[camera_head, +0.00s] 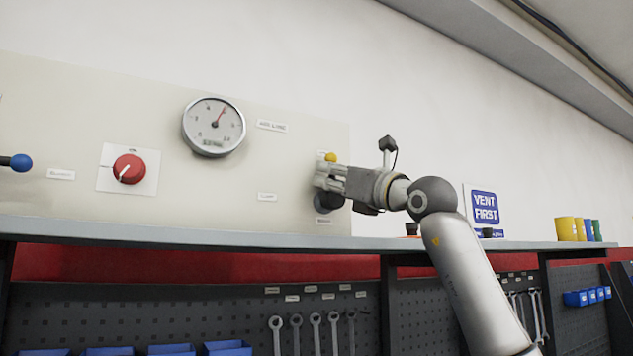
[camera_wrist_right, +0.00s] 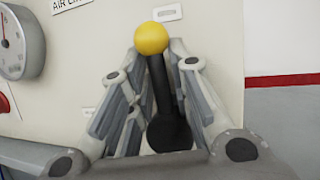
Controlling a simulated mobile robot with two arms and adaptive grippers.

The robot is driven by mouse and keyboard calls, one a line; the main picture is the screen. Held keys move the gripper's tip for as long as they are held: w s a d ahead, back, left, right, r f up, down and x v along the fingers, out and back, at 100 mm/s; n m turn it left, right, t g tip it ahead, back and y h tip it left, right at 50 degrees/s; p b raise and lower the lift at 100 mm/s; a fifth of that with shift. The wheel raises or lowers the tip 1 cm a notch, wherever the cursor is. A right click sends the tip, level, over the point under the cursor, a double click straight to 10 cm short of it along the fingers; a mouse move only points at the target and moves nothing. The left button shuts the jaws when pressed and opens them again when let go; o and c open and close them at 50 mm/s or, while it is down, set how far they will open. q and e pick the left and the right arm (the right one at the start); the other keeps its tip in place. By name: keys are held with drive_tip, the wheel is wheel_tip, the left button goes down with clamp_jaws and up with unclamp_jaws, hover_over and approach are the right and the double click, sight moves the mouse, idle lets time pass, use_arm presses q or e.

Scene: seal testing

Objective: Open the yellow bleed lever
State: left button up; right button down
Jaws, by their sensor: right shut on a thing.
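The yellow bleed lever has a yellow ball knob (camera_head: 331,157) at the right end of the beige panel. In the right wrist view its knob (camera_wrist_right: 151,38) tops a black shaft (camera_wrist_right: 163,85) that rises from a round dark base (camera_wrist_right: 169,132). The lever points up, tilted slightly left in that view. My right gripper (camera_head: 322,176) is at the lever, and in the right wrist view its fingers (camera_wrist_right: 158,75) stand on both sides of the shaft, shut on it below the knob. The exact contact is partly hidden. My left gripper is not in view.
The panel carries a pressure gauge (camera_head: 213,127), a red knob (camera_head: 129,168) and a blue-ended lever (camera_head: 20,162) to the left. A grey shelf (camera_head: 200,237) runs below.

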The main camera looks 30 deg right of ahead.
drive_tip(key=shift+s+d+r+m+h, duration=0.2)
drive_tip(key=shift+d+r+m+h, duration=0.1)
drive_tip(key=shift+m, duration=0.3)
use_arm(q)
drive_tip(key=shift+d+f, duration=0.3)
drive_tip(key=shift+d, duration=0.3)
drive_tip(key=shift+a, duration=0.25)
use_arm(e)
drive_tip(key=c, duration=1.5)
unclamp_jaws()
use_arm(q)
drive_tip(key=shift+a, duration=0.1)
use_arm(e)
drive_tip(key=shift+f, duration=0.1)
drive_tip(key=shift+f, duration=0.2)
drive_tip(key=v, duration=1.2)
